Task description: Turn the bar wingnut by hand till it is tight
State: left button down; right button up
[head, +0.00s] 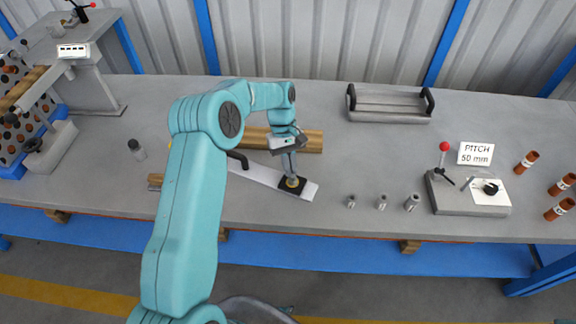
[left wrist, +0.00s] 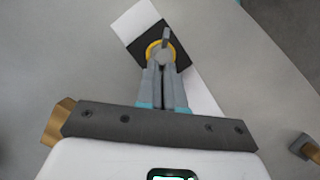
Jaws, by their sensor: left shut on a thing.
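The bar wingnut (left wrist: 166,37) shows in the left wrist view as a small grey bar standing out past my fingertips. It sits over a yellow ring (left wrist: 150,50) on a black square pad (left wrist: 181,54), near one end of a white strip (left wrist: 134,22). In the head view the black pad (head: 300,188) lies on the white strip (head: 260,174). My left gripper (head: 291,180) reaches down onto the pad from above. In the left wrist view the left gripper (left wrist: 165,62) is shut on the wingnut; its fingers hide part of it. My right gripper is not in view.
A wooden beam (head: 312,140) lies behind the strip, with a black handle (head: 238,158) near it. Several small metal cylinders (head: 382,202) stand to the right, before a lever box marked PITCH 50 mm (head: 440,195). A grey tray (head: 390,104) stands behind. Bench between is clear.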

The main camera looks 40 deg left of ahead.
pick_arm(q)
jog(key=shift+d+f+m, duration=0.1)
jog(key=shift+f+m, duration=0.05)
jog(key=shift+m, duration=0.35)
jog(key=c, duration=1.3)
grip_release()
jog(key=shift+w, duration=0.15)
jog(key=shift+o, duration=0.2)
jog(key=p+v, duration=0.6)
jog(key=v, duration=1)
jog(key=shift+w+d+r+p, duration=0.2)
jog(key=shift+w+r+p, duration=0.05)
jog(key=shift+p, duration=0.15)
